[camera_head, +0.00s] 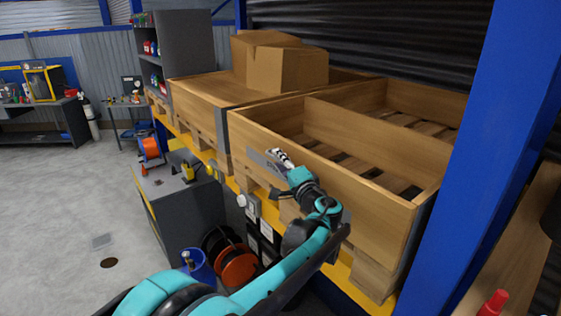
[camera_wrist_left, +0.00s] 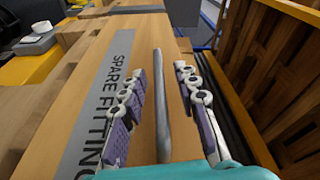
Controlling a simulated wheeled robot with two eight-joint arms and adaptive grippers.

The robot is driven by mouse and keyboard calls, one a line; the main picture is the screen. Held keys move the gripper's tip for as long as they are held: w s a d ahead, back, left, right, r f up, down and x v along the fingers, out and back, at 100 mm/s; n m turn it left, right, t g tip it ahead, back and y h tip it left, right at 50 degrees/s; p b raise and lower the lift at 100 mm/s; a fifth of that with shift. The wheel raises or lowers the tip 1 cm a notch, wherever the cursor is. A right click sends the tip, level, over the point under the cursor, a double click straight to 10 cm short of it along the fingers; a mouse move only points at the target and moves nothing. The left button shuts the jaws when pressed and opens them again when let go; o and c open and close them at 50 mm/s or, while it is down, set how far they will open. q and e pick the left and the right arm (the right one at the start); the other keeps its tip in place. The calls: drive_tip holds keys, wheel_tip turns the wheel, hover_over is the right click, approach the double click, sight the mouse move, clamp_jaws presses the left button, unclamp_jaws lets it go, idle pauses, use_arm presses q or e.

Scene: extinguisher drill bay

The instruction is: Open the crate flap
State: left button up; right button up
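The wooden crate (camera_head: 385,208) stands on a pallet at the right, its long front panel upright below the open top. That panel, seemingly the flap (camera_wrist_left: 93,60), carries a grey label plate (camera_head: 265,166) reading "SPARE FITTIN…" in the left wrist view (camera_wrist_left: 100,105). A thin grey bar (camera_wrist_left: 161,95) runs along the panel. My right gripper is not in view.
The crate's slatted inside (camera_wrist_left: 288,80) is right of the fingers in the wrist view. A blue post (camera_head: 497,150) stands close at the right. A cardboard box (camera_head: 288,70) sits on the neighbouring crate. A grey cabinet (camera_head: 185,215) stands left; the floor beyond is clear.

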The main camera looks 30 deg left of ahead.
use_arm(q)
drive_tip(key=shift+a, duration=0.1)
drive_tip(key=shift+c, duration=0.4)
clamp_jaws()
drive_tip(key=shift+s+f, duration=0.1)
drive_tip(key=shift+f, duration=0.05)
